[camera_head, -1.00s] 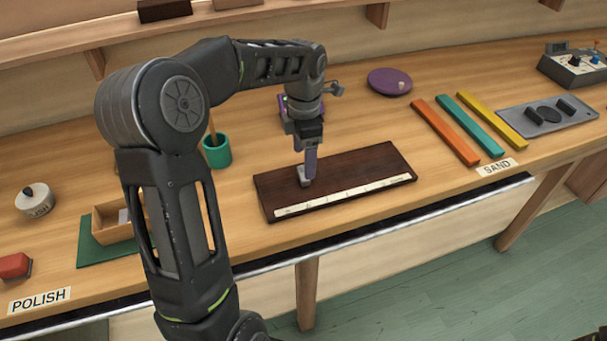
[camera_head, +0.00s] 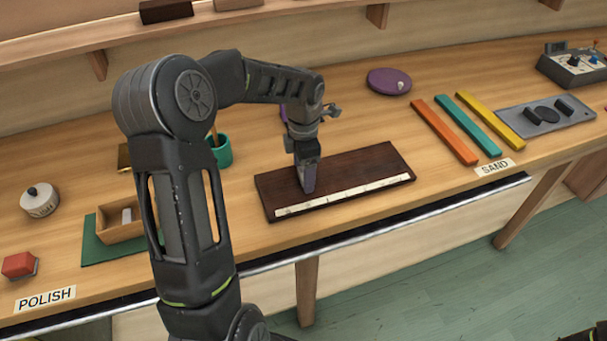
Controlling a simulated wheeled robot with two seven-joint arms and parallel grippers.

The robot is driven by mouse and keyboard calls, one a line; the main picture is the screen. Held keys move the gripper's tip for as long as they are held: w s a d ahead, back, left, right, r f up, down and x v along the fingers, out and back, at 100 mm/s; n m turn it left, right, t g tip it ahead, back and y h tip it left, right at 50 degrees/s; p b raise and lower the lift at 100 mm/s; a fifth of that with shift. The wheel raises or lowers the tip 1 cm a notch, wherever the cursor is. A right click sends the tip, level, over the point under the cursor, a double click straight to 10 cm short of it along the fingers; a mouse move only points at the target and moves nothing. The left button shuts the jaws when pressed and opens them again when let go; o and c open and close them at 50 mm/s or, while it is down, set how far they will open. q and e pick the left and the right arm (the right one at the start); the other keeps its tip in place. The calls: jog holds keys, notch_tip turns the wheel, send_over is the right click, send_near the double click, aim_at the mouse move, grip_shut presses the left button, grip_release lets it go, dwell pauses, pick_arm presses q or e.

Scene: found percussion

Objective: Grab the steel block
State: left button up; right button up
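A dark wooden board (camera_head: 362,170) with a pale marked strip (camera_head: 345,195) along its front edge lies on the bench. My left gripper (camera_head: 308,184) points down at the board's left part, its purple-grey fingers low over the wood just behind the strip. The fingers overlap in this view, so their gap is hidden. No steel block shows clearly on the board now; the spot at the fingertips is covered by the fingers. A small grey block (camera_head: 127,215) sits in the wooden box (camera_head: 120,231) at left; I cannot tell its material.
Orange (camera_head: 443,131), teal (camera_head: 465,124) and yellow (camera_head: 491,120) bars lie right of the board, beside a grey tray (camera_head: 530,127). A teal cup (camera_head: 221,153) stands behind left. A purple disc (camera_head: 389,81) lies at the back. A white round pot (camera_head: 40,201) stands far left.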

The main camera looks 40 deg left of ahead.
pick_arm(q)
jog(key=shift+c, duration=0.4)
grip_shut()
dwell(0.6)
